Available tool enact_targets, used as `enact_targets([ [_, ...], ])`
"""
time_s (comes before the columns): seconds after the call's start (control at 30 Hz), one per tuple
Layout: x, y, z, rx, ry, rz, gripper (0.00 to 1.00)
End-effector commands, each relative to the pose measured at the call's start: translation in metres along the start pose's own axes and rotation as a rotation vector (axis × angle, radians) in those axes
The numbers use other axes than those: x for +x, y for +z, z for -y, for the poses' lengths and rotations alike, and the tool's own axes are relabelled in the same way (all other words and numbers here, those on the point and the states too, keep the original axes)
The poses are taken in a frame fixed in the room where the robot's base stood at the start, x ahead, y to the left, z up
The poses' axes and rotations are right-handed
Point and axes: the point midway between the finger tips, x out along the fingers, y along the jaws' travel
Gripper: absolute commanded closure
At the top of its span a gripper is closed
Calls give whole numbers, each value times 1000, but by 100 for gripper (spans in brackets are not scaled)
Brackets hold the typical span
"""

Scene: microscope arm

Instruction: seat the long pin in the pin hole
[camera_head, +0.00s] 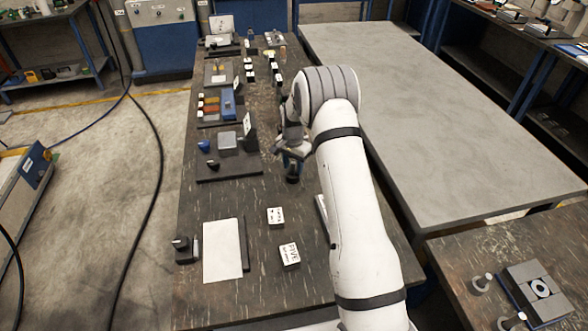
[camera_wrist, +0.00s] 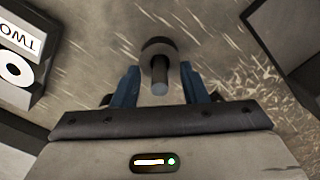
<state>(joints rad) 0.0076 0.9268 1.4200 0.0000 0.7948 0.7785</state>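My gripper (camera_head: 292,152) is over the dark table, left of my white arm. In the wrist view its two blue fingers (camera_wrist: 159,72) close in on a pin-like piece (camera_wrist: 160,80) with a grey shaft and a wide dark round collar. The fingertips are partly hidden behind the collar, and the grip looks closed on it. The shaft end faces the wrist camera. I cannot tell for sure that this is the long pin. A block with a white ring around a dark hole (camera_wrist: 16,70) is at the upper left of the wrist view; I cannot tell whether this is the pin hole.
Fixtures on a dark board (camera_head: 230,168) stand left of my gripper. Another ringed block (camera_head: 537,291) and short posts (camera_head: 482,283) are at lower right. The grey table (camera_head: 450,130) is clear.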

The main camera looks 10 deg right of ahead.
Motion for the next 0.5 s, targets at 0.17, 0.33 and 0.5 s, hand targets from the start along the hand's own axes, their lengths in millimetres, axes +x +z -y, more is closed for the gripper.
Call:
enact_targets([
  [0.17, 0, 0, 0, 0, 0, 0, 65],
  [0.33, 0, 0, 0, 0, 0, 0, 79],
  [0.5, 0, 0, 0, 0, 0, 0, 92],
])
